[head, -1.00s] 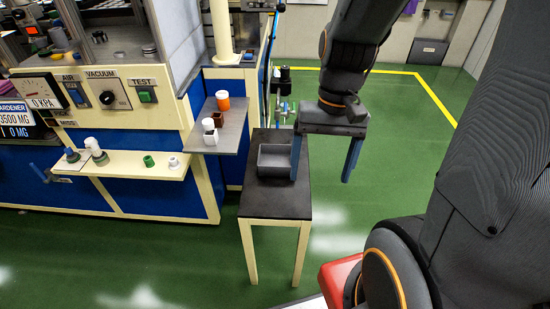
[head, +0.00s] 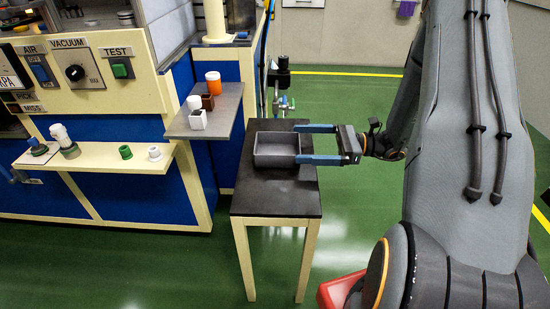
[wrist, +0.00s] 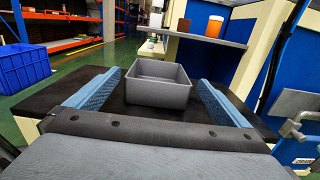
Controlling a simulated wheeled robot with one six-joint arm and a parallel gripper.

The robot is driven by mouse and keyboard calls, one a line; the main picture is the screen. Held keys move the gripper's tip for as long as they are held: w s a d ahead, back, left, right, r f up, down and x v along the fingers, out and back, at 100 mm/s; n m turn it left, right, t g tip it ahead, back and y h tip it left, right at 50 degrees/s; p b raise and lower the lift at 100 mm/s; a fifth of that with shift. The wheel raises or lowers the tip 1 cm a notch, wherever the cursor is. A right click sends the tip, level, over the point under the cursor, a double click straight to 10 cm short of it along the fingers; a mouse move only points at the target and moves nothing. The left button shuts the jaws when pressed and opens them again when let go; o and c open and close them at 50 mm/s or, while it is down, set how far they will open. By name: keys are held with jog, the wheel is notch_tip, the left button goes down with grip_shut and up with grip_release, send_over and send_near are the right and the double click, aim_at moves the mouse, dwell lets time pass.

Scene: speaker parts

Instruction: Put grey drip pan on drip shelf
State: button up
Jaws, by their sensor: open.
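The grey drip pan (head: 275,161), an open rectangular tray, sits upright on the black top of a small table (head: 275,203). My gripper (head: 297,143) is open and level at the pan's right side, its blue fingers pointing left. In the wrist view the pan (wrist: 160,92) lies ahead between the two finger lines (wrist: 159,78), with gaps showing on both sides. A grey shelf (head: 221,107) juts from the machine left of the table. A cream ledge (head: 100,157) is lower and further left. I cannot tell by label which is the drip shelf.
The grey shelf carries an orange-and-white jar (head: 213,83), a brown cup (head: 207,102) and white containers (head: 197,119). The cream ledge holds several fittings. The table front is bare. A blue crate (wrist: 25,68) stands at left in the wrist view.

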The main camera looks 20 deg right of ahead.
aim_at(277, 144)
jog(key=shift+w+a+f, duration=0.1)
jog(key=shift+a+f, duration=0.2)
jog(key=x, duration=0.7)
jog(key=shift+a+r+b, duration=0.1)
jog(key=shift+a+b, duration=0.15)
jog(key=shift+b, duration=0.15)
jog(key=c, duration=1.1)
